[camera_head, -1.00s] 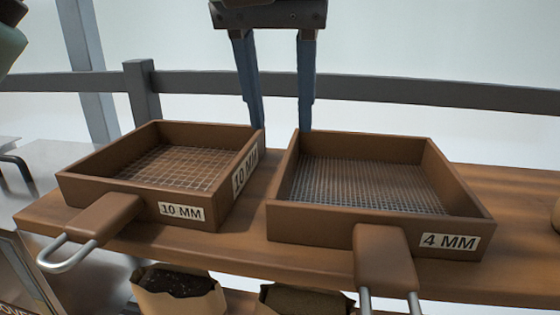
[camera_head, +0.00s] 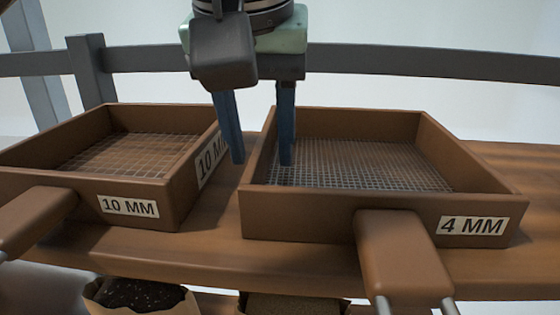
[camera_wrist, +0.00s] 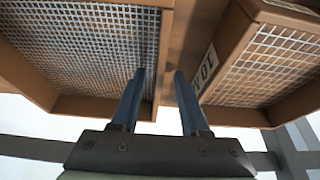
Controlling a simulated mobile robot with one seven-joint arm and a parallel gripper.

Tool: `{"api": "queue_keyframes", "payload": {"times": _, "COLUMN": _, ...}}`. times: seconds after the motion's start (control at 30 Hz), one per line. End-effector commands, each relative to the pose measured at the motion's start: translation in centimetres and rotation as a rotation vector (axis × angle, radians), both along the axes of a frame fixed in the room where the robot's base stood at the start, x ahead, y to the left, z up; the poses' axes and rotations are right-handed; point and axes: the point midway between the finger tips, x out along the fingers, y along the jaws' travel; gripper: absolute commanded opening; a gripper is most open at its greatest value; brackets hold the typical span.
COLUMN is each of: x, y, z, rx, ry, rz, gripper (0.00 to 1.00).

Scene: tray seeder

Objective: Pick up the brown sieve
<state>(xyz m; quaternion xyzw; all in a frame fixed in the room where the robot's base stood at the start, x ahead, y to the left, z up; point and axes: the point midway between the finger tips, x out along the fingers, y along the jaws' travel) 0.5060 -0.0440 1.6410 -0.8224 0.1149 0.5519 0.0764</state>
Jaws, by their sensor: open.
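Two brown sieves stand side by side on a wooden shelf. The one labelled 4 MM (camera_head: 300,214) is at right with fine mesh; in the wrist view it is at left (camera_wrist: 40,100). The one labelled 10 MM (camera_head: 80,192) is at left with coarser mesh; in the wrist view it is at right (camera_wrist: 225,50). My gripper (camera_head: 262,162) is open and empty, pointing down. Its fingers (camera_wrist: 159,72) appear to straddle the 4 MM sieve's left side wall: one over its mesh, one over the gap between sieves. Contact cannot be told.
The wooden shelf (camera_head: 300,262) extends clear to the right of the sieves. A grey rail (camera_head: 430,75) runs behind. Bags of dark (camera_head: 140,293) and lighter material sit below the shelf's front edge. The gap between the sieves is narrow.

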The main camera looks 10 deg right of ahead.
Motion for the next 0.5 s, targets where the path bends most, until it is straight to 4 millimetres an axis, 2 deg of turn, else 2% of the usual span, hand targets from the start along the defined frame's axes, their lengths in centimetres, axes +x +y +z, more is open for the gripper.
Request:
{"api": "queue_keyframes", "payload": {"times": 0.1, "x": -0.01, "y": -0.01, "z": 0.14, "rx": 0.0, "ry": -0.001, "rz": 0.0, "gripper": 0.43}}
{"api": "queue_keyframes", "payload": {"times": 0.33, "x": 0.01, "y": -0.01, "z": 0.13, "rx": 0.0, "ry": -0.001, "rz": 0.0, "gripper": 0.02}}
{"api": "queue_keyframes", "payload": {"times": 0.5, "x": 0.02, "y": 0.0, "z": 0.09, "rx": 0.0, "ry": 0.0, "rz": 0.0, "gripper": 0.0}}
